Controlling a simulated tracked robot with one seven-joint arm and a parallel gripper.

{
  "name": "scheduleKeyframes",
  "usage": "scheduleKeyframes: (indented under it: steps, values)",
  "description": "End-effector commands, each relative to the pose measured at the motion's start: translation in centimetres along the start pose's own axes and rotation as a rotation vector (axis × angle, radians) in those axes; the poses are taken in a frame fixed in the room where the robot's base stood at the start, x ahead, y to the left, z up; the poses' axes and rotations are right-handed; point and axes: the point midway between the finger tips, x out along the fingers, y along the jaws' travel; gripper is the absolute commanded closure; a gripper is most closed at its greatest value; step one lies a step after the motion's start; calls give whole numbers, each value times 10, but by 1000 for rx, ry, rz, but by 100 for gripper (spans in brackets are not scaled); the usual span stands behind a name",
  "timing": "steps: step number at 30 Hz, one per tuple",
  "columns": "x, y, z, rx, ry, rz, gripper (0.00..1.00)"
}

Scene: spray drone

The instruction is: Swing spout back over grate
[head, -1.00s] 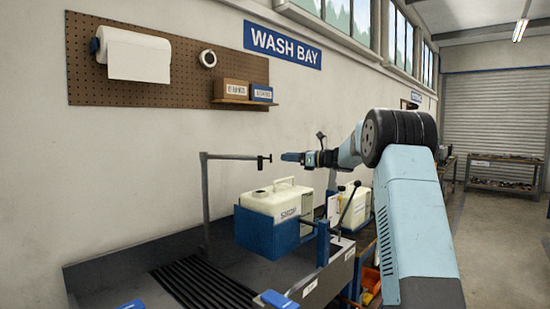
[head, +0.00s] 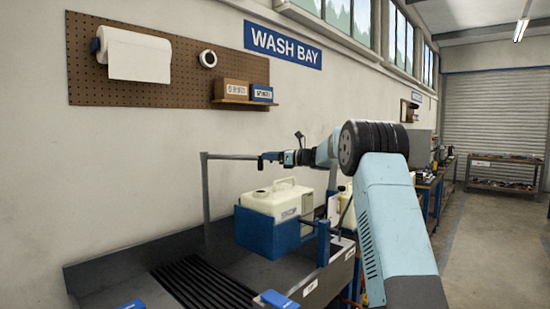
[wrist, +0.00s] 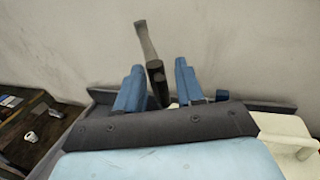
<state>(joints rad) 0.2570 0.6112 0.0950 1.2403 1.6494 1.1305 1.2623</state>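The spout (head: 230,156) is a thin dark horizontal arm on an upright post (head: 206,200) at the back of the sink; it points right, over the white tank. The grate (head: 198,285), dark parallel bars, lies in the sink floor to the left of the tank. My gripper (head: 266,157) is at the free end of the spout. In the wrist view the two blue fingers (wrist: 157,66) stand apart, one on each side of the spout's end (wrist: 155,75), with a gap visible on the right. Contact on the left cannot be told.
A white tank (head: 281,200) sits in a blue cradle (head: 270,236) just below my gripper. The sink's back wall (head: 130,262) runs along the room wall. A blue item (head: 275,299) is at the front rim. Air above the grate is clear.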

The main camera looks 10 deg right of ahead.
Motion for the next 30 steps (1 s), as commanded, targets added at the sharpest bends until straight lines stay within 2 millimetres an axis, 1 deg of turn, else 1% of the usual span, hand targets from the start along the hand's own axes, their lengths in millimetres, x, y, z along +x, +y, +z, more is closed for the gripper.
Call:
scheduleKeyframes:
  steps: [1, 2, 11, 22, 23, 24, 25, 30]
  values:
    - [0, 0, 0, 0, 0, 0, 68]
    - [0, 0, 0, 0, 0, 0, 71]
    - [0, 0, 0, 0, 0, 0, 100]
    - [-1, 0, 0, 0, 0, -1, 100]
    - [-20, -15, 0, -2, 0, -4, 100]
    - [-13, -10, 0, -1, 1, -4, 100]
    - [-11, -8, 0, -1, 1, -6, 100]
    - [-10, -6, 0, -1, 3, -32, 100]
